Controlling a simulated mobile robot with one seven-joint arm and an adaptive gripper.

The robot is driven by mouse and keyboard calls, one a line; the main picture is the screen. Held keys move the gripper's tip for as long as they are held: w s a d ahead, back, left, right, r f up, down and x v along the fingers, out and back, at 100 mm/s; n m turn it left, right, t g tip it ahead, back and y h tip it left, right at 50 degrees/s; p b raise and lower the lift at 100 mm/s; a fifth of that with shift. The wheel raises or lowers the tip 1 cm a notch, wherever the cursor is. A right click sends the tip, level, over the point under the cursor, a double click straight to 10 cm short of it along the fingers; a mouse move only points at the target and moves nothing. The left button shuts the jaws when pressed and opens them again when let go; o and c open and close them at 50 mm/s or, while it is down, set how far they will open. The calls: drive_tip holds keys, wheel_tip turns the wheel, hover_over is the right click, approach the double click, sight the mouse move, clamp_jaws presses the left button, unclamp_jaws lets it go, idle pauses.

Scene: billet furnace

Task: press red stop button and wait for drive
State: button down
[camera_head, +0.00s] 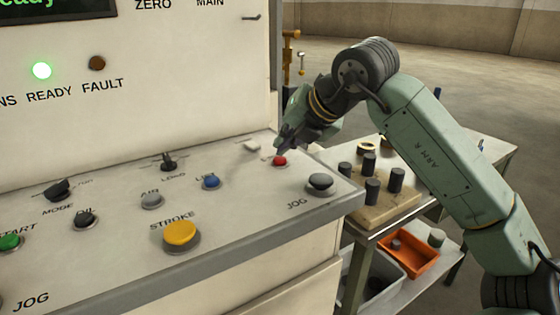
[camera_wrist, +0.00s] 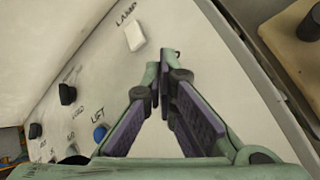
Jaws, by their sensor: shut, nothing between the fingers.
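The red button (camera_head: 280,161) sits on the sloped control panel (camera_head: 235,190), near its back right corner. My gripper (camera_head: 283,147) is shut and empty, with its tips right above and behind the red button in the head view. I cannot tell whether the tips touch it. In the wrist view my gripper (camera_wrist: 162,68) points down at the panel, and the red button does not show there. On the upright cabinet face the green READY lamp (camera_head: 41,71) is lit and the FAULT lamp (camera_head: 97,63) looks dark.
The white LAMP switch (camera_wrist: 134,36) and blue LIFT button (camera_head: 211,182) are near my gripper. A grey JOG knob (camera_head: 320,185) and yellow STROKE button (camera_head: 181,235) lie nearer the front. A bench (camera_head: 490,150) right of the panel carries several dark cylinders; an orange bin (camera_head: 427,265) is below.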

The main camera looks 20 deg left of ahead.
sight(284, 158)
drive_tip(key=shift+f+b, duration=0.45)
drive_tip(key=shift+f, duration=0.15)
idle(0.6)
drive_tip(key=shift+r, duration=0.15)
drive_tip(key=shift+r+p, duration=0.55)
drive_tip(key=shift+r, duration=0.2)
drive_tip(key=shift+r+p, duration=1.65)
drive_tip(key=shift+r, duration=0.95)
drive_tip(key=shift+f, duration=0.1)
